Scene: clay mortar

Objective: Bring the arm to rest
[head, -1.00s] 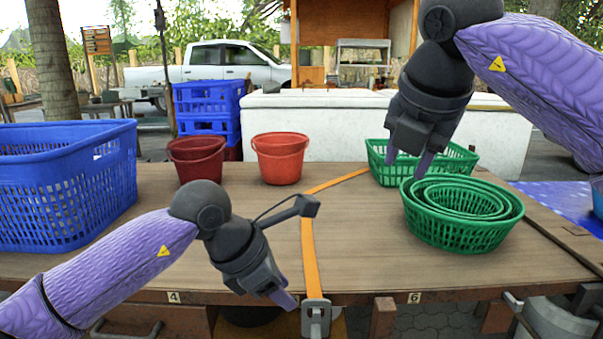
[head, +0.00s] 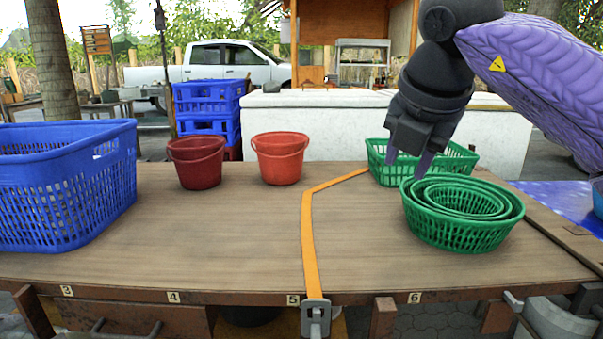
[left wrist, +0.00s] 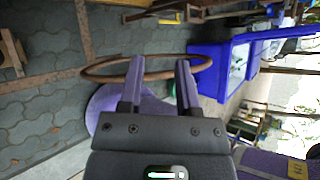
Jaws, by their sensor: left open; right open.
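My right gripper (head: 407,166) hangs above the left rim of the round green nested baskets (head: 462,236) at the table's right. It is open, with nothing seen between its fingers. My left arm and gripper are out of the head view. In the left wrist view my left gripper (left wrist: 158,85) is open, its two fingers apart and empty. Beyond the fingers are a brown ring (left wrist: 110,70), a purple surface and grey paving. The wooden table (head: 240,235) shows clear where the left arm was.
A large blue basket (head: 65,190) stands at the table's left. A dark red bucket (head: 197,165) and a red-orange bucket (head: 280,160) stand at the back. A rectangular green basket (head: 455,163) is behind the round ones. An orange strap (head: 308,240) crosses the table.

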